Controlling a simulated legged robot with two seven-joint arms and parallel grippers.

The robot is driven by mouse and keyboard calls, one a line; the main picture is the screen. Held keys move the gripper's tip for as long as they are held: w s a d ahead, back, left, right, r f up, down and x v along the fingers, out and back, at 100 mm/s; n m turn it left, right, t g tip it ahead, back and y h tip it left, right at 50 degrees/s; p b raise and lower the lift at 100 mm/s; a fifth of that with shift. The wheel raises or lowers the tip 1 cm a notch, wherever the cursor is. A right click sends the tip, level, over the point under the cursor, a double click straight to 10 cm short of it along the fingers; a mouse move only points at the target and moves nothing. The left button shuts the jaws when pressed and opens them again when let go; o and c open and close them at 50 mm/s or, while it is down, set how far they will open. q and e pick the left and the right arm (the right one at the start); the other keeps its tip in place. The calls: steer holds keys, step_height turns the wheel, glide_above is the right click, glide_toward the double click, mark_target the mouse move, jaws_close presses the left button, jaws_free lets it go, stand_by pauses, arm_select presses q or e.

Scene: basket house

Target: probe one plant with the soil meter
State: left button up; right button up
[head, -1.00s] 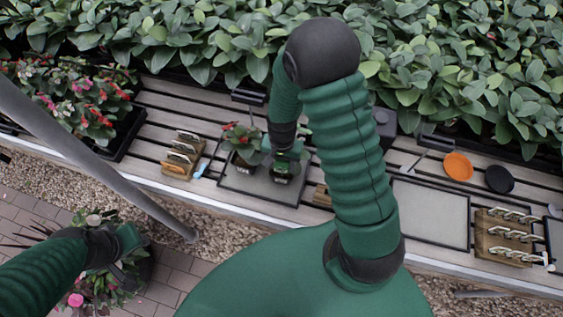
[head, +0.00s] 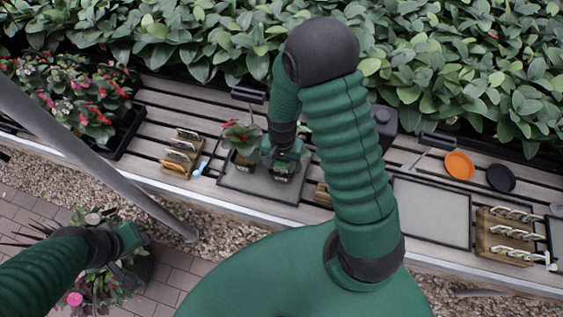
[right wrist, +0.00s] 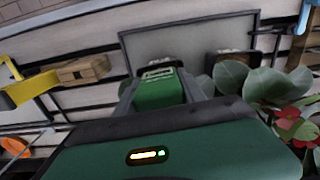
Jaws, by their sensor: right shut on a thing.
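My right gripper (head: 287,158) is over the right-hand pot on the grey tray (head: 232,180). In the right wrist view it is shut on a green block-shaped thing with a pale label, which looks like the soil meter (right wrist: 158,92). Its lower end is hidden, so I cannot tell whether it touches soil. The right-hand potted plant (head: 282,176) is mostly hidden by my gripper. The left-hand potted plant (head: 241,141) has green leaves and red flowers and stands beside it. My left gripper (head: 128,258) hangs low at the left, its jaw opening unclear.
A wooden rack (head: 180,155) stands left of the tray. An empty grey tray (head: 430,208), an orange dish (head: 459,165), a black dish (head: 500,178) and another wooden rack (head: 505,238) are on the right. Dense leafy plants line the back. A grey pole (head: 110,165) crosses the left.

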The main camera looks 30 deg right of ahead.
stand_by(0.8)
steer(key=o, duration=1.5)
steer(key=shift+c, duration=0.2)
